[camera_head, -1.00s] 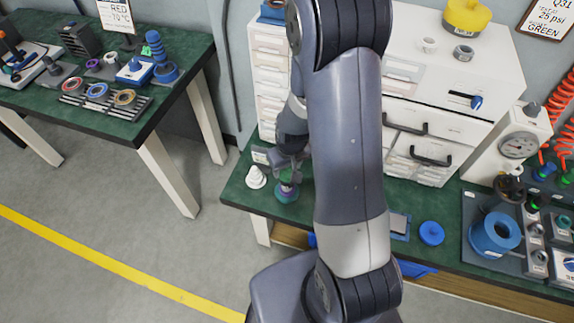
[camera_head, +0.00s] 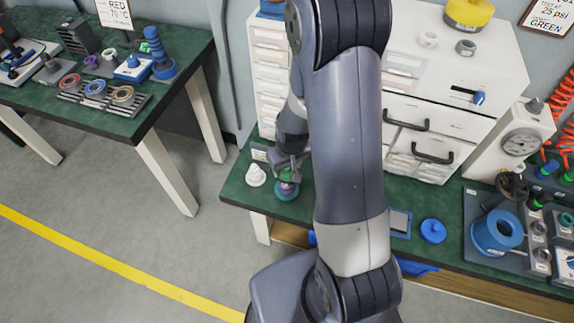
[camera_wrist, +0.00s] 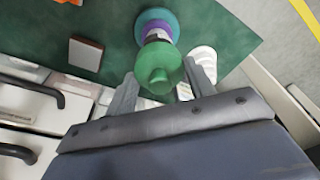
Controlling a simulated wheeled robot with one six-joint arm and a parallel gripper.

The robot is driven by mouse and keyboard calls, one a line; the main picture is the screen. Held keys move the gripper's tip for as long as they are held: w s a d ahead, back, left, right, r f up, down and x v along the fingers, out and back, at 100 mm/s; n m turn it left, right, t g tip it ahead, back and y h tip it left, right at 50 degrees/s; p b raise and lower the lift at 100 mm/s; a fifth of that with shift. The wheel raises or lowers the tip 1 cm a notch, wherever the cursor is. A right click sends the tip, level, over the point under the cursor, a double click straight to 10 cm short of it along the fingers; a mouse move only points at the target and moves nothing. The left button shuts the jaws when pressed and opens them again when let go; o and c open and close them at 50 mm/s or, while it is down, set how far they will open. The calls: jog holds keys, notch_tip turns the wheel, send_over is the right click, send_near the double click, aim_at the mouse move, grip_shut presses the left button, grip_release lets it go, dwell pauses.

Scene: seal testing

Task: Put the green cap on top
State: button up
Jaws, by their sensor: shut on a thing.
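My gripper (camera_wrist: 162,82) is shut on the green cap (camera_wrist: 158,65), which sits between its two fingers in the wrist view. Under the cap is a stack with a purple ring (camera_wrist: 160,34) and a wider teal base (camera_wrist: 150,17). In the head view, my gripper (camera_head: 289,168) is over the stack, near the left end of the green bench. The teal base (camera_head: 286,194) and purple ring (camera_head: 287,186) show below it. The cap is largely hidden by the gripper there. I cannot tell whether the cap touches the stack.
A white stepped piece (camera_head: 255,175) stands just left of the stack. White drawer units (camera_head: 270,85) rise behind. Another green table (camera_head: 120,125) with parts stands at left.

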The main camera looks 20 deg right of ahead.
jog(key=shift+f+b, duration=1.05)
jog(key=shift+f, duration=0.15)
jog(key=o, duration=1)
jog(key=shift+r, duration=0.1)
jog(key=shift+r+p, duration=2.55)
jog(key=shift+r, duration=0.95)
